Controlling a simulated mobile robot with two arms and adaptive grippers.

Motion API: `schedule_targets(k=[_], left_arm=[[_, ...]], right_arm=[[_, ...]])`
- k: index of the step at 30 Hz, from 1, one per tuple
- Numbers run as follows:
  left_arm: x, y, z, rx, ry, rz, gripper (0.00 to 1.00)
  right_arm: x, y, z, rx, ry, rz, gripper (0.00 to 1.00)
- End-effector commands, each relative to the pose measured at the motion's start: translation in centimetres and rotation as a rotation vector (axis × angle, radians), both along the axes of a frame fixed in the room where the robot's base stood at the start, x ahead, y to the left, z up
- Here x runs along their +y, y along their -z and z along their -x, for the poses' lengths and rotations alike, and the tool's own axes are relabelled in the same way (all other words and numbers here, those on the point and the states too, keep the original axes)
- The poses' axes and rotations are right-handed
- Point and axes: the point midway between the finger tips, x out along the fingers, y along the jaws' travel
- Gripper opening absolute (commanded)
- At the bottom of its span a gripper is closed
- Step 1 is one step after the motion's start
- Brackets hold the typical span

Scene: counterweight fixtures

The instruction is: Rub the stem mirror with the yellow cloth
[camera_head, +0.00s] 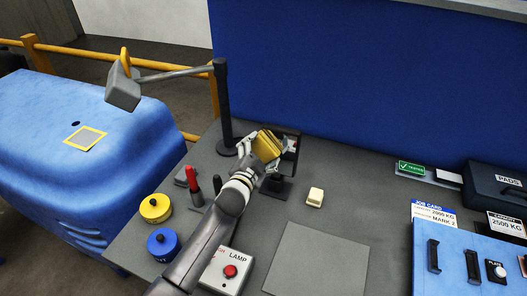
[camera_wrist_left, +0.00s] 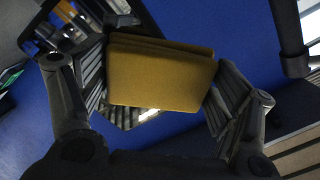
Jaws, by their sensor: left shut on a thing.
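My left gripper (camera_head: 258,160) is shut on the yellow cloth (camera_head: 267,145), which is folded into a thick pad. In the left wrist view the cloth (camera_wrist_left: 160,72) sits between the two ribbed fingers. The stem mirror (camera_head: 292,148) stands upright on a dark base (camera_head: 277,188) on the grey bench. The cloth is right beside the mirror and overlaps its left part in the head view; I cannot tell whether they touch. In the left wrist view the mirror's dark frame and reflecting face (camera_wrist_left: 75,28) show at upper left, partly hidden by the gripper and cloth. My right gripper is out of view.
A dark post with a lamp arm (camera_head: 224,110) rises behind my left gripper.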

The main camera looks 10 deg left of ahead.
Motion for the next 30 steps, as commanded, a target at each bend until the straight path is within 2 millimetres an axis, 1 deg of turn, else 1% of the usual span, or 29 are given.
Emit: schedule_targets(k=[5,12,21,24,30], left_arm=[[0.0,-0.1,0.5,0.001,0.001,0.001,0.64],[0.4,-0.6,2.8,0.001,0.000,0.002,0.64],[0.8,-0.8,5.5,0.001,0.001,0.001,0.64],[0.8,-0.9,5.9,-0.001,0.001,0.000,0.64],[0.8,-0.8,5.9,-0.001,0.001,0.000,0.64]], right_arm=[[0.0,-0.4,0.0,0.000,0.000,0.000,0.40],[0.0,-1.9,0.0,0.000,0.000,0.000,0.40],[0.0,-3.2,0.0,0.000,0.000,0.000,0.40],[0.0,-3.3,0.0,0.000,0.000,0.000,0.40],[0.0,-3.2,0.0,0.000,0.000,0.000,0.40]])
